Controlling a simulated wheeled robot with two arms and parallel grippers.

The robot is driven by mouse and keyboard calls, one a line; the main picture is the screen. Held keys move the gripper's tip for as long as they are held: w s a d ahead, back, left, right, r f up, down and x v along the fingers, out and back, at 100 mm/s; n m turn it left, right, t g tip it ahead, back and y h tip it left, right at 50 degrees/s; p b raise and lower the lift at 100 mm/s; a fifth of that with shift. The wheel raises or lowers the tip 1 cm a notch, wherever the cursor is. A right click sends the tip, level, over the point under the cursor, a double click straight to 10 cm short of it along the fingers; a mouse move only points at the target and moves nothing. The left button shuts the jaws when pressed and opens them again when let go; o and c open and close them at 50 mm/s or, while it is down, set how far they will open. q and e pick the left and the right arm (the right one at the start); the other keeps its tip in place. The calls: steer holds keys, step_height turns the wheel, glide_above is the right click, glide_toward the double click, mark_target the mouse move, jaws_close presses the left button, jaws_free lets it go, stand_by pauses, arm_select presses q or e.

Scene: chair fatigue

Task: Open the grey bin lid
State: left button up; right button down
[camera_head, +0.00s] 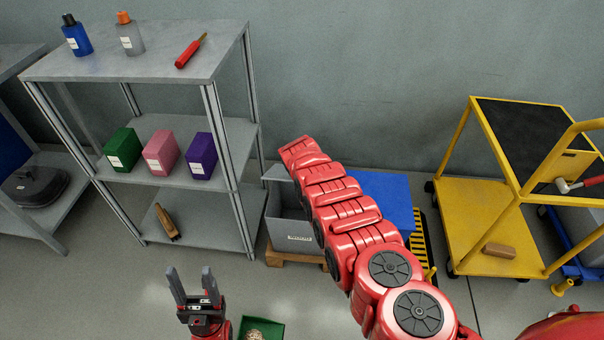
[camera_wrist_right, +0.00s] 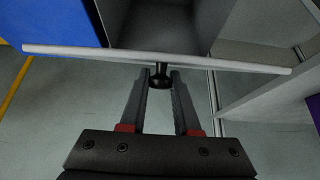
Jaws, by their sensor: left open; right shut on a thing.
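The grey bin (camera_head: 287,226) stands on a low wooden pallet beside the shelf in the head view, partly hidden behind my right arm. Its lid is raised off the opening, and I can see into the bin. In the right wrist view the lid (camera_wrist_right: 90,53) shows nearly edge-on as a long pale strip, with the bin's inside beyond it. My right gripper (camera_wrist_right: 160,78) is shut on the lid's black knob (camera_wrist_right: 160,80); in the head view my arm hides it. My left gripper (camera_head: 191,272) is open and empty, low in front of the shelf.
A metal shelf (camera_head: 140,70) with bottles, a red screwdriver and coloured boxes stands left of the bin. A blue bin (camera_head: 385,192) is to the right, then a yellow cart (camera_head: 475,220). A green tray (camera_head: 262,329) lies near my left gripper. Open floor lies in front of the shelf.

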steer(key=shift+w, duration=0.1)
stand_by(0.5)
steer(key=c, duration=0.7)
jaws_free()
steer(key=shift+o, duration=0.2)
steer(key=shift+r, duration=0.1)
steer(key=p+v, duration=0.3)
steer(key=p, duration=0.1)
steer(key=shift+r+p, duration=0.3)
steer(key=shift+p, duration=0.1)
steer(key=shift+s+r, duration=0.15)
steer(key=shift+s, duration=0.15)
steer(key=p+v, duration=0.7)
steer(key=v, duration=0.6)
steer(key=shift+s, duration=0.2)
steer(key=shift+a, duration=0.1)
